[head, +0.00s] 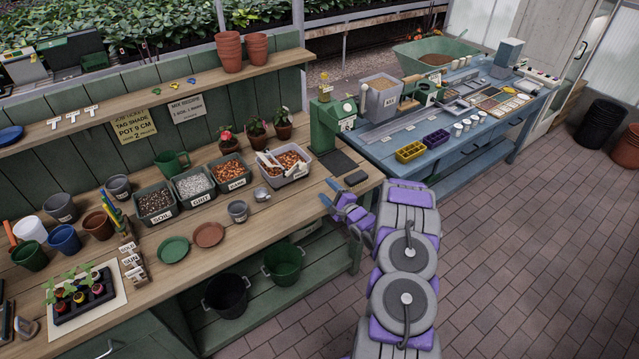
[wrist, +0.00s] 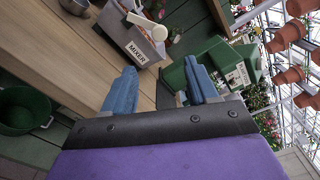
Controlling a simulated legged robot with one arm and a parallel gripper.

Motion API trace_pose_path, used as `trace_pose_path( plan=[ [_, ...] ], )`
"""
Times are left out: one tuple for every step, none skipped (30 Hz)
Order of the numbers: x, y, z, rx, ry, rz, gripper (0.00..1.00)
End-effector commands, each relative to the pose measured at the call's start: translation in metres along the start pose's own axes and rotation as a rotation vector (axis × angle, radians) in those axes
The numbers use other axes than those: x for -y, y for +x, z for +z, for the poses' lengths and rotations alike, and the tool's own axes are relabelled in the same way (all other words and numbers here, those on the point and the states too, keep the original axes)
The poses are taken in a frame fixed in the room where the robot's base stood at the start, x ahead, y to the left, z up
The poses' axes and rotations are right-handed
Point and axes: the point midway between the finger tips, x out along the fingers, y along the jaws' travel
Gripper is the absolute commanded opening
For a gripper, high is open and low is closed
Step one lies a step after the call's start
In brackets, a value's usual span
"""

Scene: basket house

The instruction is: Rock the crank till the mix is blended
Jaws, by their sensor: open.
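The grey mixer (head: 292,177) stands on the wooden bench near its right end, holding an orange-brown mix. In the wrist view the mixer (wrist: 128,30) carries a "MIXER" label. A pale bar with a round knob, which looks like the crank (wrist: 146,25), lies across its top. How evenly the mix is blended cannot be told.
A green machine (head: 325,122) stands behind a dark mat (head: 337,161) right of the mixer. Soil (head: 156,204), grit (head: 194,185) and another labelled bin (head: 231,173) stand to its left. A metal cup (head: 262,194) sits in front. A blue bench (head: 460,160) adjoins right.

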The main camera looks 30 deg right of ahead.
Motion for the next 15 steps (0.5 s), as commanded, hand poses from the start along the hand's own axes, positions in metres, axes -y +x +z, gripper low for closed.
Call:
trace_pose_path(
  plan=[
    [0.001,-0.008,-0.001,-0.002,0.0,-0.001,0.58],
    [0.001,-0.012,-0.001,-0.002,-0.001,-0.001,0.58],
    [0.001,-0.017,-0.001,-0.001,0.0,-0.001,0.58],
    [0.0,-0.02,-0.001,0.0,0.001,-0.001,0.58],
    [0.0,-0.022,0.0,0.0,0.001,0.0,0.58],
    [0.0,-0.025,0.0,0.0,0.0,0.0,0.58],
    [0.0,-0.027,0.0,0.0,0.0,0.0,0.58],
    [-0.001,-0.028,0.0,0.0,0.0,-0.001,0.58],
    [-0.001,-0.029,0.0,0.0,0.0,-0.001,0.58],
    [-0.001,-0.03,0.0,0.001,0.0,-0.001,0.58],
    [-0.001,-0.03,0.0,0.001,0.0,0.0,0.58],
    [-0.001,-0.03,0.0,0.001,0.0,0.0,0.58],
    [-0.001,-0.03,0.0,0.001,0.0,0.0,0.58],
    [-0.001,-0.03,0.0,0.001,0.0,0.0,0.58],
    [-0.001,-0.03,0.0,0.001,0.0,0.0,0.58]
  ],
)
